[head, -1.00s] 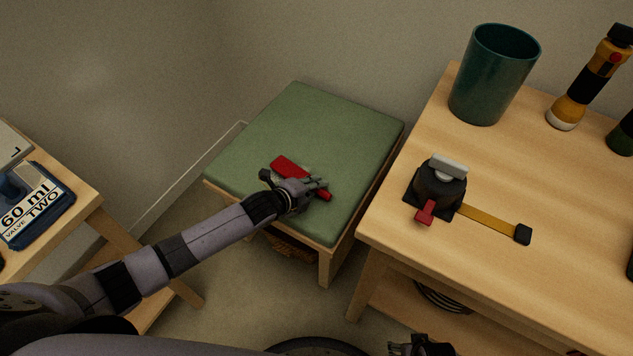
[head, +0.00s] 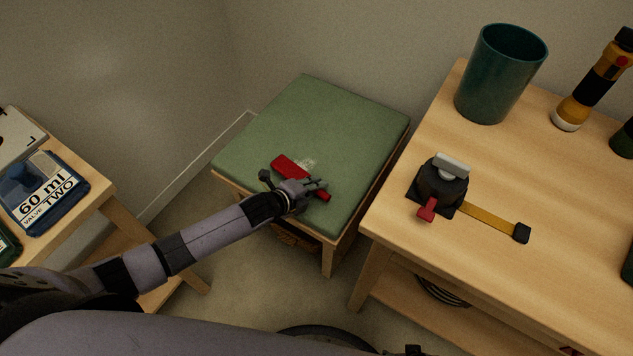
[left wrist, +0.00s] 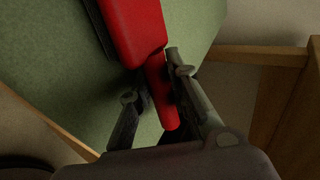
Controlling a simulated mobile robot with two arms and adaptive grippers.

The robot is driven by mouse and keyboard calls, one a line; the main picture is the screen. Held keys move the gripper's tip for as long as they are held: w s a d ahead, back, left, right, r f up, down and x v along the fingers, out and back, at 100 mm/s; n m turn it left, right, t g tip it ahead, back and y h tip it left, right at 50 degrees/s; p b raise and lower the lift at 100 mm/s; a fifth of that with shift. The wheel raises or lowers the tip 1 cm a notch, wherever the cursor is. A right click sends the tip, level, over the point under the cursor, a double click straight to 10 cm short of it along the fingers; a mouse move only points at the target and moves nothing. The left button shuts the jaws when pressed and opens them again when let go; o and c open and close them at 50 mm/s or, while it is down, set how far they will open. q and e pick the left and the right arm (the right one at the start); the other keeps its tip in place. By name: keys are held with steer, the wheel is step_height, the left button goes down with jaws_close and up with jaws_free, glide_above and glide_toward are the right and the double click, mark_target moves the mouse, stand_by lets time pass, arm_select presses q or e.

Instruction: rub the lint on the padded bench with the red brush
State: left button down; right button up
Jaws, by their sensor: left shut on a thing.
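The padded bench (head: 350,115) has a green top and wooden legs. A small pale patch of lint (head: 306,162) shows on the pad, just beyond the brush. The red brush (head: 287,165) lies low over the pad, its wide head to the left of my left gripper (head: 314,190). In the left wrist view the brush (left wrist: 135,30) has its handle between the fingers of my left gripper (left wrist: 158,95), which is shut on it. Whether the bristles touch the pad is hard to tell. Only a dark tip of my right gripper (head: 413,350) shows at the bottom edge.
At right a wooden table (head: 560,270) holds a teal cup (head: 499,75), a flashlight (head: 590,85) and a black device (head: 440,187) with a yellow strap. At left another table holds a blue labelled container (head: 45,195). A wall stands behind the bench.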

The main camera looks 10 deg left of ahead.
arm_select(q)
steer(key=shift+s+a+p, duration=0.3)
steer(key=shift+s+p, duration=0.2)
steer(key=shift+s, duration=0.4)
arm_select(e)
steer(key=shift+g, duration=0.3)
steer(key=s+f, duration=0.1)
steer(key=s, duration=0.2)
steer(key=s+d+f, duration=0.1)
steer(key=shift+s+d+f, duration=0.1)
steer(key=shift+s+f, duration=0.25)
steer(key=shift+s, duration=0.05)
arm_select(q)
steer(key=shift+r, duration=0.15)
steer(key=shift+r, duration=0.15)
steer(key=shift+w+r+p, duration=0.1)
steer(key=shift+r+p, duration=0.5)
steer(key=shift+p, duration=0.25)
steer(key=shift+r, duration=0.2)
step_height(320, 180, up, 3)
steer(key=p, duration=0.3)
steer(key=shift+f, duration=0.15)
steer(key=shift+r+p, duration=0.7)
steer(key=shift+p, duration=0.15)
arm_select(e)
steer(key=s+d+r, duration=0.1)
steer(key=s+r, duration=0.1)
steer(key=s, duration=0.5)
steer(key=shift+s+d, duration=0.15)
steer(key=shift+s, duration=0.15)
